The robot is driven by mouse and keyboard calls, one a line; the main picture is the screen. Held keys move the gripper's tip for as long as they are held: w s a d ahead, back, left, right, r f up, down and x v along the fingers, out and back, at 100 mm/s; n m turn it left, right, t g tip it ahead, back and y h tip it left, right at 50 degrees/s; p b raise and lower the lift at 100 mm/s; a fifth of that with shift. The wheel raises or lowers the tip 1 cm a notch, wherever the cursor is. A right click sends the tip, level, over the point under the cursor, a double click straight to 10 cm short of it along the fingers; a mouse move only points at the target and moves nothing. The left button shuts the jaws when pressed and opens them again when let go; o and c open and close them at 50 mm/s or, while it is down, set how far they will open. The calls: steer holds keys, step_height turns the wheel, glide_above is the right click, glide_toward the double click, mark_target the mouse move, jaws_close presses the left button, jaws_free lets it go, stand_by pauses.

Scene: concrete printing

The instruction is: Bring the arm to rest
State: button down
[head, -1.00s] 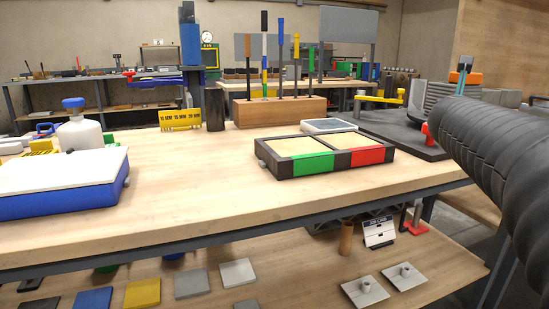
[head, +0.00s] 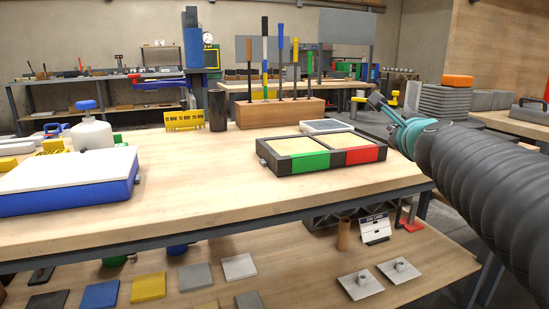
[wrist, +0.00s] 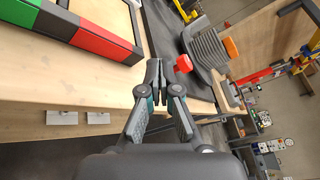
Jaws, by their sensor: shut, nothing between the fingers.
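My gripper (head: 378,101) is at the right of the head view, at the end of my dark ribbed arm, over the right end of the workbench (head: 230,208). In the wrist view my gripper (wrist: 164,92) has its fingertips together, with nothing between them. The black tray with green and red front panels (head: 320,158) stands on the bench to the left of my gripper; the two are apart. The tray also shows at the upper left of the wrist view (wrist: 92,38).
A wooden block (head: 280,112) holds several upright tools behind the tray. A blue case with a white lid (head: 68,186) and a white bottle (head: 92,130) stand at the left. Stacked grey slabs (head: 444,103) stand at the right back. The bench's front middle is clear.

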steer(key=s+a+f+n+g+y+p, duration=0.2)
steer(key=s+a+f+n+g+y, duration=0.3)
steer(key=s+a+f+n, duration=0.9)
steer(key=s+d+f+n+g+h, duration=0.1)
steer(key=s+d+f+n+g, duration=0.1)
steer(key=s+f+n, duration=0.3)
steer(key=s+d+f+n+g+h+p, duration=0.1)
steer(key=s+d+f+n+g, duration=0.1)
steer(key=s+f+n, duration=0.4)
steer(key=shift+s+n+g, duration=0.9)
steer(key=shift+s+n, duration=0.1)
steer(key=shift+s, duration=0.1)
